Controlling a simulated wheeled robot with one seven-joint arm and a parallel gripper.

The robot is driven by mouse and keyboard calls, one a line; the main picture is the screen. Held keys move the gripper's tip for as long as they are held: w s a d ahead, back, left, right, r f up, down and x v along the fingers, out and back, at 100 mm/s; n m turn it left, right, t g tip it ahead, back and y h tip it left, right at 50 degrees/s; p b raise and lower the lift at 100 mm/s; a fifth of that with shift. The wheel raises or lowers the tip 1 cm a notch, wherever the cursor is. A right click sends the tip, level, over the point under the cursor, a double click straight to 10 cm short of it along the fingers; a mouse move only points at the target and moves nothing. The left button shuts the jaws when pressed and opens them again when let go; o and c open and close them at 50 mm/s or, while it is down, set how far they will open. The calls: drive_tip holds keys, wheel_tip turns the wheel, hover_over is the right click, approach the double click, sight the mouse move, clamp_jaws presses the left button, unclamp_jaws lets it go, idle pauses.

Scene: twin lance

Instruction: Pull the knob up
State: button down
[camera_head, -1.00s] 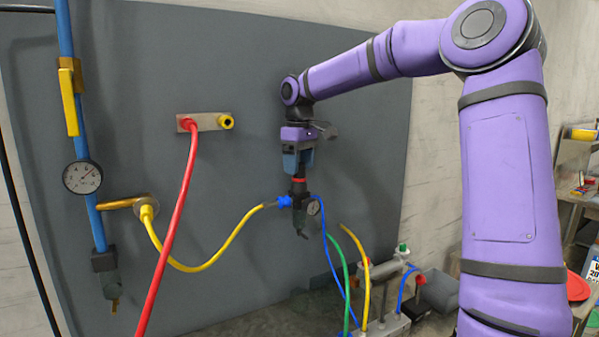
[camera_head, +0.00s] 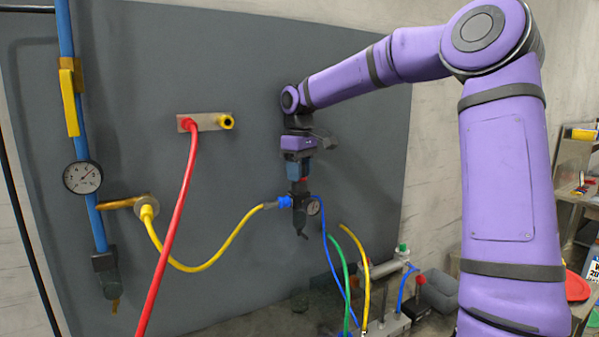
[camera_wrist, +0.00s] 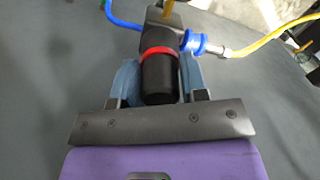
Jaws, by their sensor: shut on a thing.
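The knob (camera_wrist: 158,82) is a black cylinder on top of a black regulator with a small gauge (camera_head: 313,207). In the wrist view a red ring (camera_wrist: 157,53) shows at the knob's base, where it meets the regulator body (camera_wrist: 156,33). My gripper (camera_wrist: 158,72) has its blue fingers on both sides of the knob, shut on it. In the head view my gripper (camera_head: 298,170) points down over the regulator, and its fingers hide most of the knob.
A blue fitting with a yellow hose (camera_head: 225,245) joins the regulator's left side. A blue hose (camera_head: 329,250) hangs from its right. A red hose (camera_head: 175,225) hangs farther left, by a blue pipe (camera_head: 82,130) with a gauge.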

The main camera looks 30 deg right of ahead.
drive_tip(key=shift+r, duration=0.6)
drive_tip(key=c, duration=0.6)
unclamp_jaws()
wheel_tip(320, 180, up, 11)
drive_tip(key=shift+f, duration=0.1)
